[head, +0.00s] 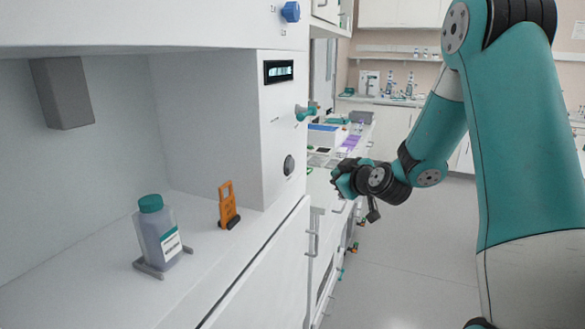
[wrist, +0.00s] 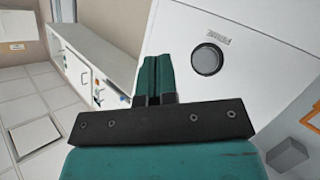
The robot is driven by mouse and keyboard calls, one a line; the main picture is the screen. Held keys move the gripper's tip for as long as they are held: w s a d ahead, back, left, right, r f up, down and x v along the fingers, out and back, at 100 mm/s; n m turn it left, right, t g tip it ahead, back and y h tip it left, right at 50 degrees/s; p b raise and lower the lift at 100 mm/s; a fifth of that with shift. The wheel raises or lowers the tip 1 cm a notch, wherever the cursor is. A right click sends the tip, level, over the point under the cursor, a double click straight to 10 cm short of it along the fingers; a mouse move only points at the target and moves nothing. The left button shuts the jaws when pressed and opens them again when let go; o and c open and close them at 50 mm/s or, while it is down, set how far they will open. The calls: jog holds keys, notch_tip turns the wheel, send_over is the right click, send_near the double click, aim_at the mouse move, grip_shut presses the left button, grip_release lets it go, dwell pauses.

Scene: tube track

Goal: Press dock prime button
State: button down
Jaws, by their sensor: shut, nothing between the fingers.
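A dark round button (head: 289,165) sits low on the white front panel of the dock in the head view. In the wrist view a round grey button (wrist: 207,59) with a metal ring and a small unreadable label lies on the white panel, right of my fingers. My gripper (head: 341,178) is to the right of the panel in the head view, apart from the button. In the wrist view its two teal fingers (wrist: 157,76) are together with nothing between them.
A display (head: 279,71) and a teal knob (head: 306,113) are on the panel above the button. A bottle (head: 158,232) with a teal cap and an orange holder (head: 228,207) stand in the left bay. The floor (head: 400,275) right of the cabinets is clear.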

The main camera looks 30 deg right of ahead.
aim_at(290, 166)
jog(key=w+a+p, duration=0.5)
jog(key=w+p, duration=0.2)
jog(key=p, duration=0.1)
jog(key=shift+a+p, duration=0.25)
jog(key=shift+p, duration=0.1)
jog(key=shift+w+a, duration=0.1)
dwell(1.9)
jog(key=shift+w+a, duration=0.15)
jog(key=shift+w, duration=0.1)
